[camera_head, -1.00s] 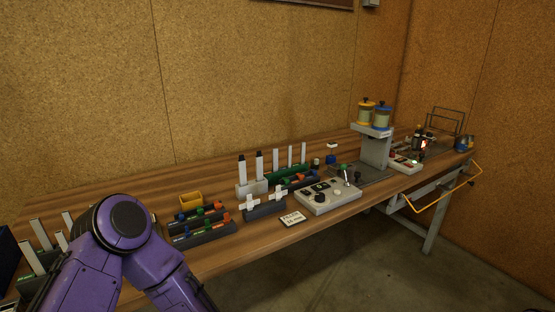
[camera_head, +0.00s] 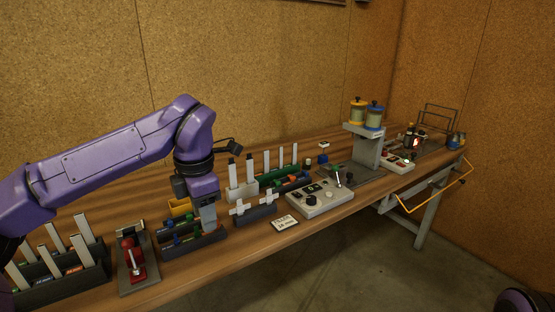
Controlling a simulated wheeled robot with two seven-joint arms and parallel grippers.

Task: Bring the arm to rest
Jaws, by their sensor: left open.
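My left arm reaches in from the left over the workbench (camera_head: 340,205), and its gripper (camera_head: 208,226) points down. The gripper is open, and I see nothing held in it. It is over or just in front of a dark rack (camera_head: 185,246) with coloured pieces, and hides part of it. I cannot tell whether the fingers touch the rack. A purple part of my own body shows at the bottom right corner, but no right gripper is visible.
A red clamp-like device (camera_head: 131,258) and racks of pale strips (camera_head: 60,272) stand left of the gripper. A grey control box (camera_head: 320,201), a small sign card (camera_head: 285,223) and a stand with two jars (camera_head: 366,148) are to the right. A yellow rail (camera_head: 432,200) juts from the bench's front.

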